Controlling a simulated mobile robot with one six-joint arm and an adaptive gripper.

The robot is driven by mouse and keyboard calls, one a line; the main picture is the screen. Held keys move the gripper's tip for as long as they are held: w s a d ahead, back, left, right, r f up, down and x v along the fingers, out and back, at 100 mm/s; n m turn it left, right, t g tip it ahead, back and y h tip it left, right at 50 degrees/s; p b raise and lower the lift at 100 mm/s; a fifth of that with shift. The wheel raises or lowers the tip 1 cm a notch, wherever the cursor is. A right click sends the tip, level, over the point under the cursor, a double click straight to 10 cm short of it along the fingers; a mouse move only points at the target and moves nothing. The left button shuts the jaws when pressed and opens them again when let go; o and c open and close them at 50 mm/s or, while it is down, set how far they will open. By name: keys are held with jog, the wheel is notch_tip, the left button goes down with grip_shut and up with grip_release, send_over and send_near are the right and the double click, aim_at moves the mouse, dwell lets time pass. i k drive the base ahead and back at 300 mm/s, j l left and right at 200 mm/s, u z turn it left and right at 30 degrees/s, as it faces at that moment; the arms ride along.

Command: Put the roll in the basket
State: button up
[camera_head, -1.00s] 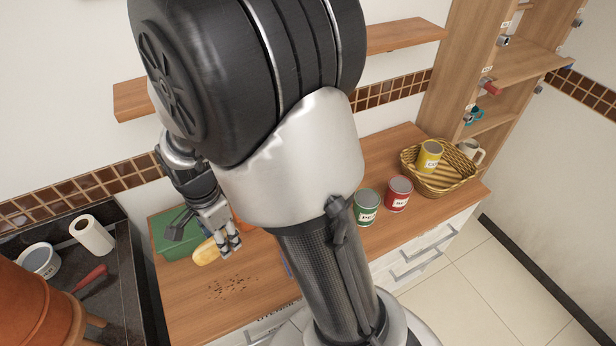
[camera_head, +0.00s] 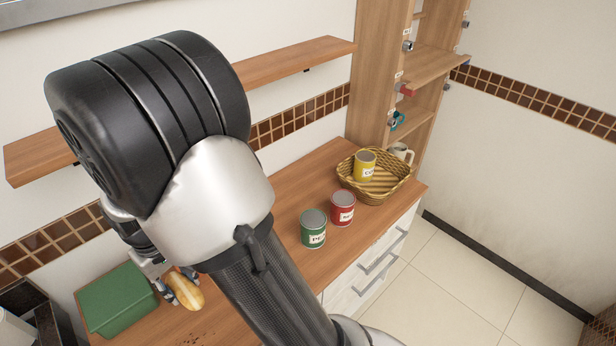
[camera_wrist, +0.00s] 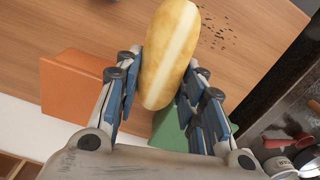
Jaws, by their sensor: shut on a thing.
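The roll (camera_head: 186,291) is a golden, oblong bread roll with a pale stripe. My gripper (camera_head: 168,286) is at the lower left of the head view, beside the green box, and is shut on the roll. In the wrist view the roll (camera_wrist: 168,50) sits between the two fingers of my gripper (camera_wrist: 160,92), with the wooden counter behind it. The wicker basket (camera_head: 397,191) stands at the right end of the counter, well to the right of my gripper. A yellow can (camera_head: 364,166) stands in it.
A green can (camera_head: 313,232) and a red can (camera_head: 342,210) stand left of the basket. A green box (camera_head: 118,302) is left of my gripper. An orange block (camera_wrist: 75,88) shows in the wrist view. A mug (camera_head: 401,151) is behind the basket. A wall shelf (camera_head: 300,62) runs above the counter.

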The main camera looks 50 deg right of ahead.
aim_at(382, 189)
jog(key=l+z, duration=0.45)
jog(key=l, duration=0.5)
jog(key=l+z, duration=0.5)
jog(key=l, duration=0.5)
jog(key=i+l, duration=0.1)
jog(key=l, duration=0.45)
